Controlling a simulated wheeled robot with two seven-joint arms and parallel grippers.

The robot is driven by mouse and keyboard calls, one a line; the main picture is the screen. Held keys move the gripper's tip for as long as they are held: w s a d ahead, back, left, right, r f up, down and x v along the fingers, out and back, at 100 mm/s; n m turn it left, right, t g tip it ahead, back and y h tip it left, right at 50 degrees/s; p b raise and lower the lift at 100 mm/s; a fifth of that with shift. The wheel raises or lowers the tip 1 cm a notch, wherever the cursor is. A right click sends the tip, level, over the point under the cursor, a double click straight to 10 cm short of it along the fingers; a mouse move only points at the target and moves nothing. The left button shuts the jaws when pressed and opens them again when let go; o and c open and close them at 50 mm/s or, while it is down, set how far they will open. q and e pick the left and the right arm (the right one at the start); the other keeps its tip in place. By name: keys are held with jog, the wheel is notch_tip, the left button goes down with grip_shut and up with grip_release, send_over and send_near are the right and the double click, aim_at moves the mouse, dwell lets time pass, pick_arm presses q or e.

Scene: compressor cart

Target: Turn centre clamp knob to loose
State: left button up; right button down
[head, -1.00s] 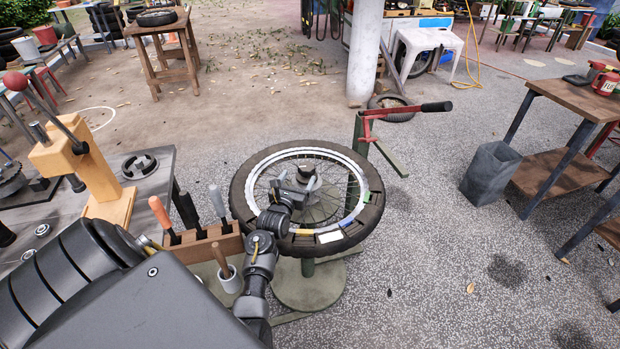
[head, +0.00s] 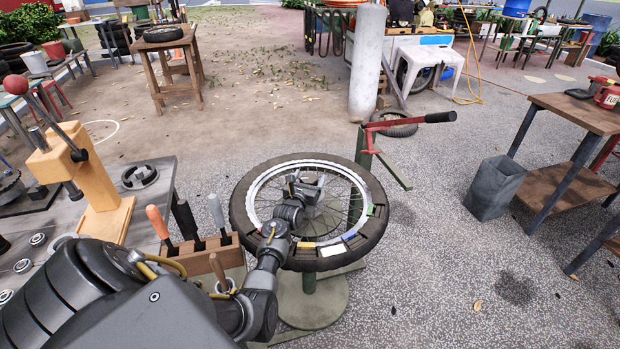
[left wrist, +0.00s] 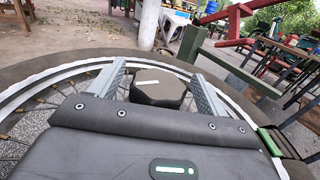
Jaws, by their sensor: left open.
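The centre clamp knob (left wrist: 158,94) is dark and blocky, with a white line on its top. It sits at the hub of a spoked wheel with a black tyre (head: 375,226) lying flat on a green stand. My left gripper (left wrist: 160,72) is open, with one grey finger on each side of the knob in the left wrist view. Gaps show between the fingers and the knob, and I cannot tell any contact. In the head view my left gripper (head: 308,184) is over the wheel's hub and mostly hides the knob. My right gripper is not in view.
A red lever with a black handle (head: 440,117) stands behind the wheel. A wooden tool rack (head: 205,256) with several handles is left of the tyre, near my left arm.

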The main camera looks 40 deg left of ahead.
pick_arm(q)
jog(key=shift+w+a, duration=0.25)
jog(key=shift+w, duration=0.35)
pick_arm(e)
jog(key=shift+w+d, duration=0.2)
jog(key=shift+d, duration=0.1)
pick_arm(q)
jog(key=c, duration=1)
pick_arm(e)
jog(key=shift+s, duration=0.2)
